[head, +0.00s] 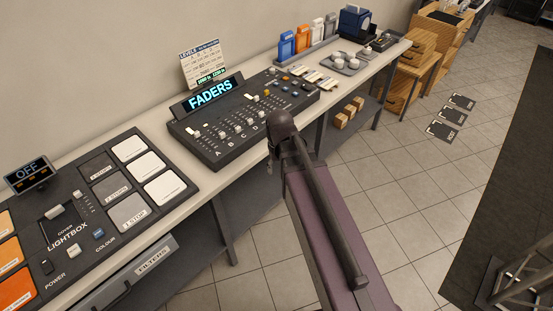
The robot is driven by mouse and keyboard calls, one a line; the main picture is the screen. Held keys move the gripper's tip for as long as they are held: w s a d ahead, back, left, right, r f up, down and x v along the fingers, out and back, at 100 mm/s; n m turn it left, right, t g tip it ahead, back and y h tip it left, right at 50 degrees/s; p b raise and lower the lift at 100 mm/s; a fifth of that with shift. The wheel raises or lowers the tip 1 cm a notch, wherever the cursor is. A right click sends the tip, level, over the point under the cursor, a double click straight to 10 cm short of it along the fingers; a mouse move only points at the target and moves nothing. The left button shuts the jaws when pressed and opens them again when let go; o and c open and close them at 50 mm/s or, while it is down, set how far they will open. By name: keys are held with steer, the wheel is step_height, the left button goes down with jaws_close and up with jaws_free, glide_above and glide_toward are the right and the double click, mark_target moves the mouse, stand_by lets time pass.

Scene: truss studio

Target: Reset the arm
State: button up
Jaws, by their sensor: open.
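My arm (325,225) reaches up from the lower right edge to the middle of the head view. It has a purple link with a dark tube along it and a dark rounded joint (283,127) at its far end. This joint shows in front of the bench edge, just right of the fader panel (243,117). I cannot make out my gripper or its fingers; they do not show in this view. No object is seen in contact with the arm, though what lies behind it is hidden.
Wooden crates (415,50) stand at the back. Tiled floor (390,205) right of the bench is mostly clear.

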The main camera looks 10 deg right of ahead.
steer(key=shift+m, duration=0.5)
steer(key=s, duration=0.1)
steer(key=s+d, duration=0.1)
steer(key=s, duration=0.2)
steer(key=shift+s+d, duration=0.3)
steer(key=shift+d, duration=0.1)
